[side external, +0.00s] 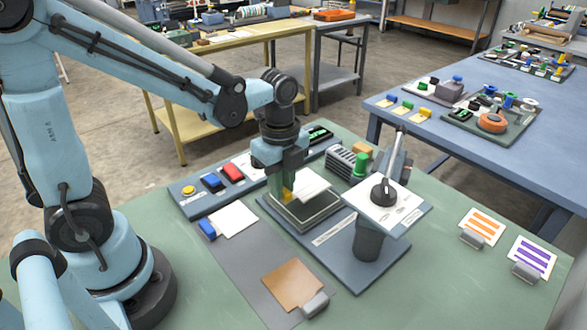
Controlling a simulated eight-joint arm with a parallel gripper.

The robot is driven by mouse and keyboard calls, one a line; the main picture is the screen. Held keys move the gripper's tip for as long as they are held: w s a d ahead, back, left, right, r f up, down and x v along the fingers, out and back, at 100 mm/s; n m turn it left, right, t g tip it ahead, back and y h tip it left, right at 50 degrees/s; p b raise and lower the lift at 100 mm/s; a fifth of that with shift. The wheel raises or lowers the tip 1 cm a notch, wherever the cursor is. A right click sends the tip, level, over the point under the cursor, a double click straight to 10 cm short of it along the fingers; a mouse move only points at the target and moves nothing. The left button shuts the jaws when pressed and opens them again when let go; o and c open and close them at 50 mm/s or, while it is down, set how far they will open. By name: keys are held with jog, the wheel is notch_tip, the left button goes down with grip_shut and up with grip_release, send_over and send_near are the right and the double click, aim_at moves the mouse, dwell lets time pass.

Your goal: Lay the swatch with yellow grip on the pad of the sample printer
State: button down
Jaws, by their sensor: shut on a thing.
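My gripper (287,192) points down and is shut on the yellow grip (287,194) of a white swatch (312,190). The swatch stretches to the right of the fingers, over the square pad (318,218) of the sample printer. It looks roughly level; I cannot tell whether it touches the pad. Part of the swatch and the pad's back left are hidden by my gripper. The sample printer's grey base (365,268) lies under the pad, with a dark post and a white top plate (405,205) with a lever to the right of the pad.
A white swatch with a blue grip (236,219) and a brown swatch (292,284) lie on a grey mat in front. Orange-striped (483,226) and purple-striped (532,257) cards lie at the right. A strip with coloured blocks (232,174) runs behind my gripper. The green table's front right is clear.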

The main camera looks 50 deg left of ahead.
jog(key=shift+f, duration=0.2)
jog(key=shift+f, duration=0.65)
jog(key=shift+f, duration=0.8)
dwell(1.0)
jog(key=shift+c, duration=2.1)
grip_release()
jog(key=shift+r, duration=3.55)
